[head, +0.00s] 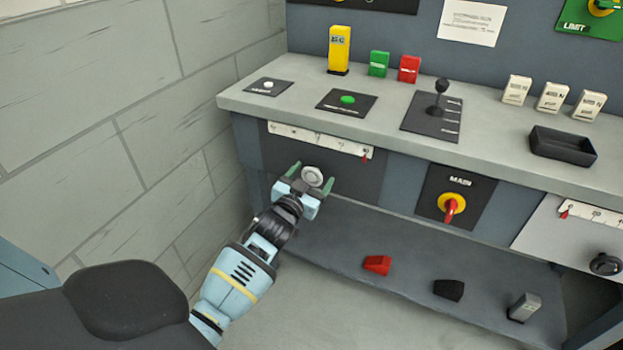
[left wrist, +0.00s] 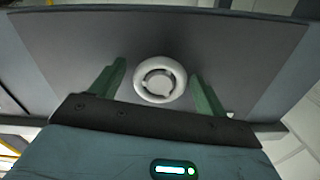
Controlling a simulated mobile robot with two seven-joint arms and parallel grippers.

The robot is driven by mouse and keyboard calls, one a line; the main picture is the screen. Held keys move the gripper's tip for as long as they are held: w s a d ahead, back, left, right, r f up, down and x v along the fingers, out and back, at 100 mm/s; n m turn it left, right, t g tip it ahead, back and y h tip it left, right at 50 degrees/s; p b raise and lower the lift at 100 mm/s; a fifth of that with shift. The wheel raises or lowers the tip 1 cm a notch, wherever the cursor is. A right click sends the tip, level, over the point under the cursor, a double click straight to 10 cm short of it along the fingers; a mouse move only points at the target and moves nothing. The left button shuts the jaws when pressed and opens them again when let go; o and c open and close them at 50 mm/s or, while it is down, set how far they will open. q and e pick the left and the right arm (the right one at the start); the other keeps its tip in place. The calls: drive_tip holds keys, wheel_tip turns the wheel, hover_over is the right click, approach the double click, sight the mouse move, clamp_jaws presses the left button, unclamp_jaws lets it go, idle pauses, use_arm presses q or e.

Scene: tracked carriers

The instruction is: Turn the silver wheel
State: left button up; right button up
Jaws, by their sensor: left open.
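The silver wheel (head: 312,176) is a small pale ring on a dark panel on the front of the bench, below a white scale strip. In the left wrist view the wheel (left wrist: 160,80) faces the camera, between the two green fingers. My left gripper (head: 311,178) is open, with one finger on each side of the wheel. In the left wrist view the left gripper (left wrist: 158,82) shows gaps between both fingers and the rim. I cannot tell how far the fingertips reach along the wheel's depth. My right gripper is not in view.
The white scale strip (head: 318,139) has a red pointer near its right end. A red-and-yellow MAIN switch (head: 451,205) and a black knob (head: 606,264) are to the right. The bench top (head: 290,98) overhangs above, and a lower shelf (head: 400,262) holds loose blocks.

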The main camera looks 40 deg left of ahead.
use_arm(q)
drive_tip(key=c, duration=1)
drive_tip(key=shift+o, duration=0.2)
drive_tip(key=shift+m, duration=0.4)
drive_tip(key=m+p, duration=0.1)
drive_tip(key=m, duration=0.5)
drive_tip(key=shift+m, duration=0.3)
drive_tip(key=m, duration=1)
drive_tip(key=shift+m, duration=0.3)
